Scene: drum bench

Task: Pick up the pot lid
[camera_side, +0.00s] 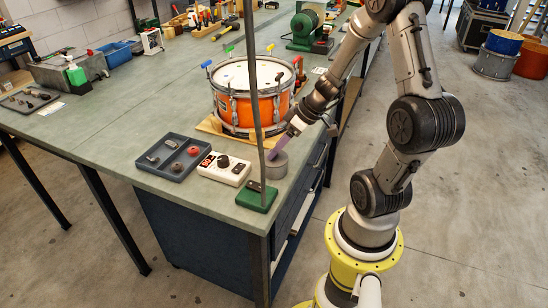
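A small grey round pot (277,168) stands at the right edge of the bench, near its front corner. Its top is partly hidden by my gripper, and I cannot make out the pot lid apart from the pot. My gripper (273,154) comes down at a slant from the upper right. Its purple fingers end at the top of the pot. From this side I cannot tell whether they are open or shut, or whether they touch the lid.
A thin upright pole on a green base (257,196) stands just left of the pot. A white box with a knob (223,169) and a dark tray (173,172) of small parts lie further left. An orange drum (238,107) on a wooden board stands behind. The bench's left middle is clear.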

